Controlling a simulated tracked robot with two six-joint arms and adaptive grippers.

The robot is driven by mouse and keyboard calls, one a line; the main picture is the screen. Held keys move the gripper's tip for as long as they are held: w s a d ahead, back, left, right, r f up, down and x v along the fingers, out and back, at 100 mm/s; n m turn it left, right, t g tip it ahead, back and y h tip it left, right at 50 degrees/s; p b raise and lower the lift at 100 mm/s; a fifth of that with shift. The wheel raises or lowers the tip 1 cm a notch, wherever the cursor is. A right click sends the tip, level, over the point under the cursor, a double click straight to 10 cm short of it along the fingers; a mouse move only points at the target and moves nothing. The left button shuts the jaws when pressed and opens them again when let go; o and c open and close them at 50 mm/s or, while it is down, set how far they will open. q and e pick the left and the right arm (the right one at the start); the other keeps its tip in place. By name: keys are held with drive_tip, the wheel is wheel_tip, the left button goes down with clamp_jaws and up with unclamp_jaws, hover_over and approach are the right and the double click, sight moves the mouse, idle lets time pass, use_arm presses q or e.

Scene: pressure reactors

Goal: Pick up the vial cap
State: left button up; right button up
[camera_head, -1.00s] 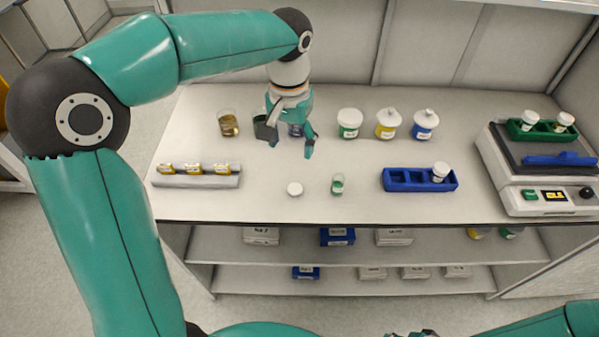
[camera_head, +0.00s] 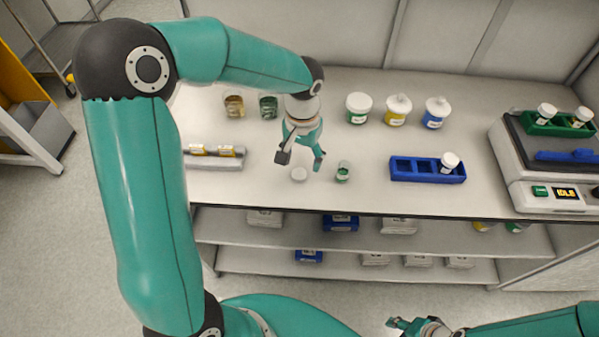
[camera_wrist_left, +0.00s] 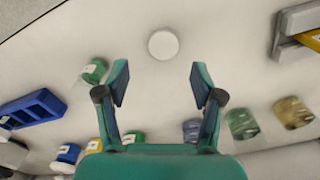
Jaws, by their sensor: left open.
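The vial cap (camera_head: 299,174) is a small white disc lying flat on the bench near its front edge. A small vial with green contents (camera_head: 343,171) stands just right of it. My left gripper (camera_head: 301,161) is open and empty above the bench, just behind and above the cap. In the left wrist view the cap (camera_wrist_left: 163,44) lies beyond the open fingertips (camera_wrist_left: 155,82), roughly centred between them, and apart from them. My right gripper (camera_head: 408,325) shows at the bottom edge of the head view, low and away from the bench; its fingers look spread.
A blue rack (camera_head: 428,170) holding one white-capped vial is to the right. A grey holder (camera_head: 214,161) lies left. Jars (camera_head: 359,107) and beakers (camera_head: 268,106) stand behind. A device with a display (camera_head: 555,165) is far right. Bench around the cap is clear except the green vial.

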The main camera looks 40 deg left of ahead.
sight(299, 173)
use_arm(q)
drive_tip(key=f, duration=0.3)
drive_tip(key=f+p, duration=0.1)
drive_tip(key=f, duration=0.1)
drive_tip(key=shift+s+a, duration=0.2)
drive_tip(key=shift+s, duration=0.1)
drive_tip(key=shift+c, duration=0.3)
drive_tip(key=c, duration=0.7)
